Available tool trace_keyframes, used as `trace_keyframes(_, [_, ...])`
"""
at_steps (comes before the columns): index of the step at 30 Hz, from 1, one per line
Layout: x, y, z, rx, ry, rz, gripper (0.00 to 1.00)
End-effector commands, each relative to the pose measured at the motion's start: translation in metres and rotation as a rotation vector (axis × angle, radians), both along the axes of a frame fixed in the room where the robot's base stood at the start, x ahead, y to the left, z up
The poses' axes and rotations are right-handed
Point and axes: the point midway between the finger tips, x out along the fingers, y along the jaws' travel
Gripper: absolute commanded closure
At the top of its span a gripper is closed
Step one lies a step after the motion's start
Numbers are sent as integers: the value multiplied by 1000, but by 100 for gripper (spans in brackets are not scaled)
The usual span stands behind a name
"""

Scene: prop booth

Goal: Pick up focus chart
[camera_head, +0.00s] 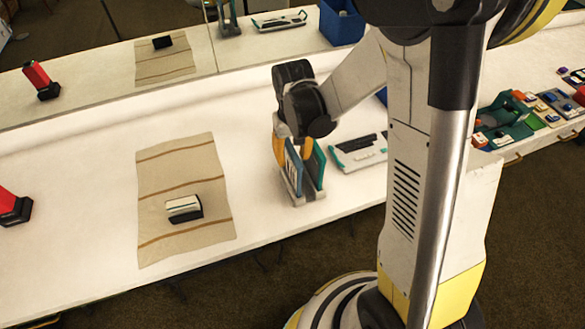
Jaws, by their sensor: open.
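A small grey rack (299,198) stands on the white table, left of my arm. It holds upright thin panels: a teal-edged panel (314,166) and a blue-and-white striped one (292,166). One of these may be the focus chart, but its face is too small to tell. My gripper (294,149) is directly above the rack, pointing down, open, with yellow parts close to the panels' upper edges. The dark wrist covers part of it, so I cannot tell whether the fingers touch a panel or straddle one.
A beige striped cloth (187,226) with a white-and-black block (184,208) lies left. A red-and-black object (13,207) stands at the far left. A white-and-teal device (358,151) lies right of the rack. A mirror (110,82) runs behind. A green tray (505,127) is farther right.

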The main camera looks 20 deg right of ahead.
Motion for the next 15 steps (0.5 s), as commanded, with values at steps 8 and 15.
trace_keyframes(8, [0, 0, -3, 0, 0, 0, 59])
trace_keyframes(15, [0, 0, -5, 0, 0, 0, 59])
